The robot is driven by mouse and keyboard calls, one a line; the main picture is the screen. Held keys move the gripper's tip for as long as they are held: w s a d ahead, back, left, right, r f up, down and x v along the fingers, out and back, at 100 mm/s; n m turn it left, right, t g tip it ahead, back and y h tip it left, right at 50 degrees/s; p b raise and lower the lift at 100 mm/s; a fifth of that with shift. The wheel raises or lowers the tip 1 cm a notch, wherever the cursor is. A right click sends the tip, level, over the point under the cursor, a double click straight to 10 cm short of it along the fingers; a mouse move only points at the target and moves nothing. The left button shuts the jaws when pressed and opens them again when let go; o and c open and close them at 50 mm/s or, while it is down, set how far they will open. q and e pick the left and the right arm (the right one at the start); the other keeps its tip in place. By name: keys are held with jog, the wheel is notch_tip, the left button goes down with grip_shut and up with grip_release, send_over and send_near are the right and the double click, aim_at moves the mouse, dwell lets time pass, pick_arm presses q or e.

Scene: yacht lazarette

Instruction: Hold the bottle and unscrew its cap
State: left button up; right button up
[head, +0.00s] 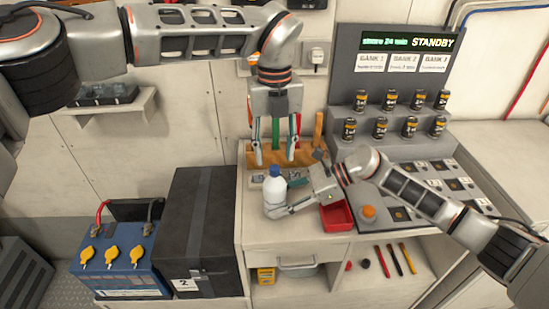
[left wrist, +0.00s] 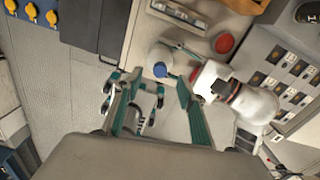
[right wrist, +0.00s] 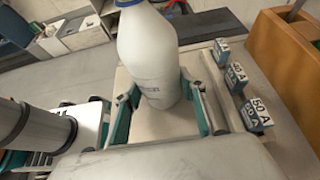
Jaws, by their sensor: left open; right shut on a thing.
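The white bottle (head: 274,193) stands upright near the front left of the bench, with its blue cap (head: 275,171) on top. My right gripper (head: 285,205) is shut around the lower body of the bottle from the right. In the right wrist view the bottle (right wrist: 148,55) sits between both fingers, and its top is cut off. My left gripper (head: 275,160) points down above the bottle, open and empty, its fingers apart from the cap. The left wrist view shows the blue cap (left wrist: 160,69) near the open fingers.
A red tray (head: 337,217) lies right of the bottle. Behind are a wooden organizer (head: 258,155) and small fuse blocks (right wrist: 240,80). A battery panel (head: 400,120) stands at the back right. A black box (head: 196,230) and blue battery (head: 120,262) are left of the bench.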

pick_arm(q)
jog(key=shift+r, duration=1.05)
pick_arm(e)
jog(key=o, duration=1.1)
jog(key=shift+c, duration=0.2)
